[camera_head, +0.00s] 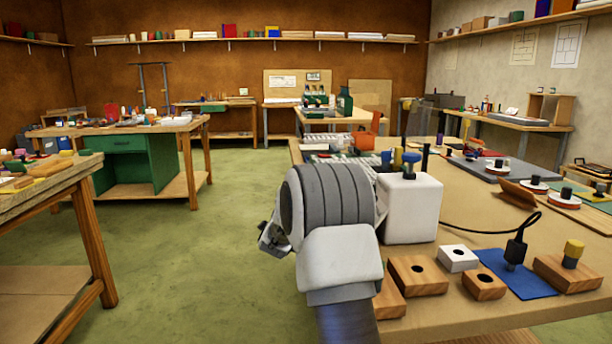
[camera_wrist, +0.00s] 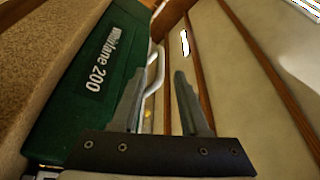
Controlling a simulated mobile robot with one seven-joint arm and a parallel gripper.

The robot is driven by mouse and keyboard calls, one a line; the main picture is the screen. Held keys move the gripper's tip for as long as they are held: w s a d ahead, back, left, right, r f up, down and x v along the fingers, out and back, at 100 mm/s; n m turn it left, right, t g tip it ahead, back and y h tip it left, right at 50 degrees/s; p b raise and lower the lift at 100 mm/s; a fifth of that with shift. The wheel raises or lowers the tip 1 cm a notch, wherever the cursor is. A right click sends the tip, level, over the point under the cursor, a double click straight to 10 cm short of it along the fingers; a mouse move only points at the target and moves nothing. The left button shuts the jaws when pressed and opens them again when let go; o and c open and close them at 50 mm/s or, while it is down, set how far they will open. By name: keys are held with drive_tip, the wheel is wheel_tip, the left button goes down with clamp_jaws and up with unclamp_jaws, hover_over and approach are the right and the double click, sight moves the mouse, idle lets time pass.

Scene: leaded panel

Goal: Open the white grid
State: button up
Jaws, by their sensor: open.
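My gripper (camera_wrist: 158,74) is open in the wrist view, its two grey fingers apart with no object held between them. A curved white bar (camera_wrist: 159,62) shows close to the fingertips, beside a green body (camera_wrist: 70,95) lettered "Whitlane 200". I cannot tell whether this bar belongs to the white grid. In the head view my gripper (camera_head: 272,240) is mostly hidden behind my wrist, left of the right-hand table. I cannot clearly make out the white grid in either view.
The right-hand table (camera_head: 470,318) carries a white box (camera_head: 412,210), wooden blocks with holes (camera_head: 418,274), a blue mat (camera_head: 515,274) and a black cabled plug (camera_head: 515,250). Another wooden table (camera_head: 50,203) stands at left. Green floor (camera_head: 215,265) lies clear between.

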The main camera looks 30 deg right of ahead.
drive_tip(key=shift+b+x, duration=0.3)
drive_tip(key=shift+x, duration=3.2)
clamp_jaws()
